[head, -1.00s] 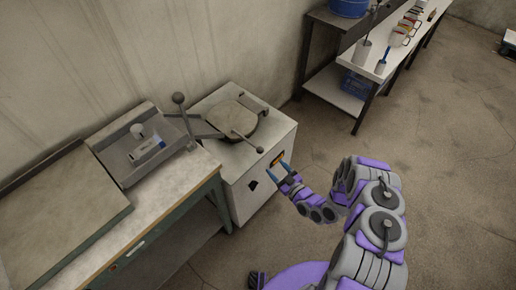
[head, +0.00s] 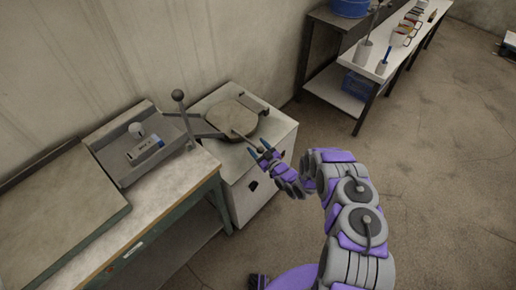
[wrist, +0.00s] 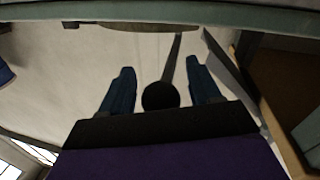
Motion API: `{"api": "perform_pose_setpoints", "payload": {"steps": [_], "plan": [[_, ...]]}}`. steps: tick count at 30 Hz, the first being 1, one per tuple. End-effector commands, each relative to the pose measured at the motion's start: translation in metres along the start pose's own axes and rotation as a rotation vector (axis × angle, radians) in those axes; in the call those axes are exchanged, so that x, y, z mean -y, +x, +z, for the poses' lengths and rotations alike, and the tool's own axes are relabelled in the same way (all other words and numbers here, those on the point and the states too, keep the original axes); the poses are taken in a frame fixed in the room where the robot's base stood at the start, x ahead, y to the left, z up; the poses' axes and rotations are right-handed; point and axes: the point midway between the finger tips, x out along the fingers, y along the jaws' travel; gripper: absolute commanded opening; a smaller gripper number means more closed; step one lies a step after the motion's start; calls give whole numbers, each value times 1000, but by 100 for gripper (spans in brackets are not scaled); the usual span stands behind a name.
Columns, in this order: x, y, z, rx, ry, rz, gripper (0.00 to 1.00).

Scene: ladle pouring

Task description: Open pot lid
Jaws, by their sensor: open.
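A thin handle runs from the lid toward the front right and ends in a dark round knob. My gripper (head: 262,149) is open, at the handle's end in the head view. In the wrist view the dark knob (wrist: 160,96) lies between the two blue fingers of my gripper (wrist: 160,85), with the handle (wrist: 172,57) running away behind it. Gaps show between the fingers and the knob. The fingers hide part of the handle's end in the head view.
A workbench (head: 160,195) with a grey tray (head: 112,157) holding a small white and blue item stands to the left. An upright lever with a ball (head: 178,95) rises beside the lid. A shelf table (head: 385,65) with tools stands at the back right. The floor at right is clear.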

Motion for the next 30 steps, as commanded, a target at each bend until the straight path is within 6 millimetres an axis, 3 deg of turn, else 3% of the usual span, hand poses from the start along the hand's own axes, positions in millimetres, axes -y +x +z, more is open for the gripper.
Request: {"api": "perform_pose_setpoints", "payload": {"steps": [5,24,30], "plan": [[0,0,0,1,0,0,62],[1,0,0,1,0,-1,1],[1,0,0,1,0,-1,0]]}}
